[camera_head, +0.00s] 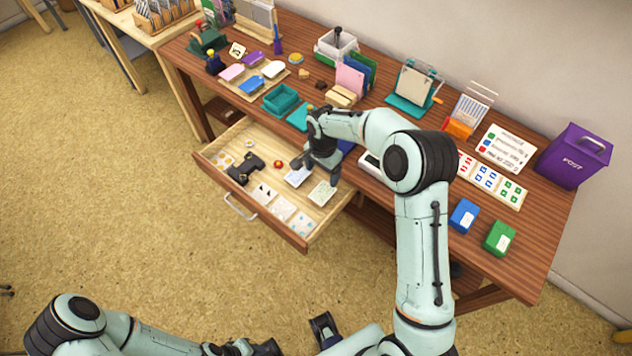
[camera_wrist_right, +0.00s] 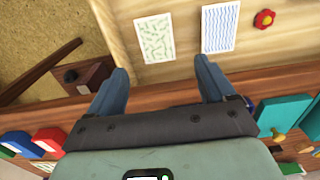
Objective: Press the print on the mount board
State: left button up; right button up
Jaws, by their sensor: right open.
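My right gripper (camera_head: 318,170) is open, reaching down at the open drawer (camera_head: 268,223) on the near side of the desk. In the right wrist view its two fingers (camera_wrist_right: 163,72) are apart, with nothing between them. A white card with blue wavy lines (camera_head: 297,177) and one with a green pattern (camera_head: 322,193) lie flat in the drawer just beyond the fingers; the wrist view shows both, blue (camera_wrist_right: 221,27) and green (camera_wrist_right: 154,38). I cannot tell which item is the print or the mount board. My left arm is at the bottom; its gripper (camera_head: 322,325) shows only partly.
The desk (camera_head: 420,205) carries teal trays (camera_head: 281,99), a teal press (camera_head: 413,90), blue (camera_head: 464,215) and green (camera_head: 499,237) boxes, and a purple post box (camera_head: 573,156).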

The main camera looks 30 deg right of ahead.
aim_at(323, 192)
jog(key=f+b, duration=0.1)
jog(key=f, duration=0.2)
jog(key=f+b, duration=0.2)
jog(key=f, duration=0.1)
jog(key=f+b, duration=0.2)
jog(key=f, duration=0.1)
jog(key=shift+s, duration=0.35)
jog(key=shift+f+b, duration=0.45)
jog(key=shift+b, duration=0.05)
pick_arm(q)
jog(key=f, duration=0.2)
jog(key=s+f, duration=0.1)
jog(key=f, duration=0.2)
jog(key=shift+s+f, duration=0.2)
jog(key=shift+f, duration=0.15)
pick_arm(e)
jog(key=c, duration=0.7)
notch_tip(323, 192, up, 7)
jog(key=p, duration=0.4)
jog(key=shift+w+r, duration=0.1)
jog(key=shift+r, duration=0.05)
pick_arm(q)
jog(key=r, duration=0.2)
jog(key=w+r, duration=0.1)
jog(key=r, duration=0.1)
jog(key=shift+r, duration=0.1)
